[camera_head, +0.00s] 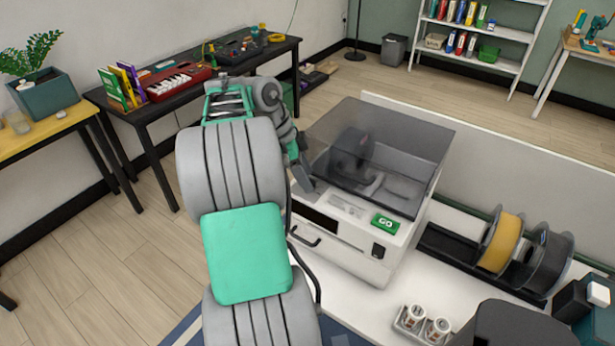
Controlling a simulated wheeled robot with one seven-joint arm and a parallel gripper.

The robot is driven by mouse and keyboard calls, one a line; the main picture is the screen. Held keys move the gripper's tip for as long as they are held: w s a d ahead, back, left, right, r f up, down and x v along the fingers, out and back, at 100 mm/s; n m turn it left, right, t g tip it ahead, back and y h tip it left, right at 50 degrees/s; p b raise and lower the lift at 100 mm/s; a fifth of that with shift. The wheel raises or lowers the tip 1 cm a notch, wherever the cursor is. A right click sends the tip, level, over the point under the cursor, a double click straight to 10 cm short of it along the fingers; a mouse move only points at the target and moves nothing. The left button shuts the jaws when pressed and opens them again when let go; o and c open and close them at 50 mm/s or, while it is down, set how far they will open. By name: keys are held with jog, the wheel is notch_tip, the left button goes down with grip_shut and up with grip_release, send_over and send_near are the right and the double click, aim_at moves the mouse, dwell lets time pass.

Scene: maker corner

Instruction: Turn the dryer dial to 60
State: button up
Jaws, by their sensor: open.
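The dryer (350,262) is a white box with a smoky see-through lid (425,140), which is down. A dark spool (353,150) shows dimly inside. My gripper (307,182) is at the dryer's left front corner, close to the top front edge. I cannot tell whether it touches. It looks empty. I cannot make out the dial or its setting; my gripper and arm cover that corner.
The dryer stands on a white bench (350,310). A yellow spool (501,242) and a dark spool (548,264) stand in a black rack to its right. A holder with two white rolls (424,324) is in front.

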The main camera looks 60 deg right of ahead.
jog(key=p+v, duration=0.1)
jog(key=v, duration=0.4)
jog(key=shift+w+r+p, duration=0.1)
jog(key=shift+r+p, duration=0.25)
jog(key=shift+p, duration=0.05)
jog(key=shift+w+a+r, duration=0.15)
jog(key=shift+w+r, duration=0.05)
jog(key=shift+r, duration=0.2)
